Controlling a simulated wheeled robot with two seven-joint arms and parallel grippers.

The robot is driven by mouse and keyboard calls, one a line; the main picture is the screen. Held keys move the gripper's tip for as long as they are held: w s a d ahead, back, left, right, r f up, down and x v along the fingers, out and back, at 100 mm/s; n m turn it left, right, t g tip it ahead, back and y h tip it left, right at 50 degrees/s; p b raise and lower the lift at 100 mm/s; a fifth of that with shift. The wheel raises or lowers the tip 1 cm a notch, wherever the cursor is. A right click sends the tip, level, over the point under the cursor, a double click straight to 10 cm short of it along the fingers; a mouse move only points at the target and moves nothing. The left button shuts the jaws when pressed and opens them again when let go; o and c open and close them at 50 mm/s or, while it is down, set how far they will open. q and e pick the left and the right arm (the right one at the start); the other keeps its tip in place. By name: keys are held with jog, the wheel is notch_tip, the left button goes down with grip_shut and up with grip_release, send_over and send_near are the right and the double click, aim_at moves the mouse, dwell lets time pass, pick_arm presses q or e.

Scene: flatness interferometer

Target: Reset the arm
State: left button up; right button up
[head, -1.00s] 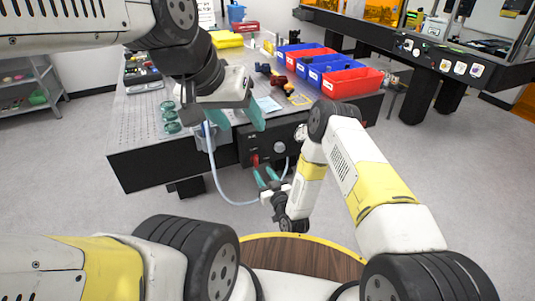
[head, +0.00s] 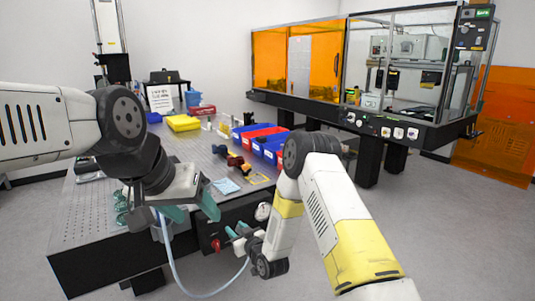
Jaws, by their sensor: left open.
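My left gripper (head: 190,216) comes in from the left over the front edge of the optical table (head: 85,232). Its two teal fingers are spread apart with nothing between them. My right gripper (head: 238,233) hangs low in front of the black control box (head: 232,218) at the table's front. Its teal fingers point up and left, close to the box's red knob (head: 216,245); I cannot tell whether they touch anything or how far apart they are. A pale blue hose (head: 185,285) loops below the table's edge between the two grippers.
Blue and red bins (head: 262,140) stand along the table's right side, with a yellow bin (head: 183,123) further back. Green round pieces (head: 121,206) sit near the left gripper. An enclosed interferometer bench (head: 372,128) stands behind on the right. The floor at right is clear.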

jog(key=d+r+m+g+h, duration=0.1)
jog(key=d+r+h, duration=0.1)
jog(key=d+r, duration=0.6)
jog(key=d+r+m+g+h, duration=0.15)
jog(key=d+r, duration=0.25)
jog(key=r, duration=0.8)
jog(key=s+d+r+m+g+h, duration=0.1)
jog(key=s+d+r+g+h, duration=0.1)
jog(key=s+d+r, duration=0.75)
jog(key=s+d+r+m+g, duration=0.1)
jog(key=s+d, duration=0.1)
jog(key=s, duration=1)
jog(key=s+d+r+m+g, duration=0.1)
jog(key=s+d+m+g, duration=0.1)
jog(key=s, duration=1)
jog(key=shift+s+d+h, duration=0.3)
jog(key=shift+d+h, duration=0.05)
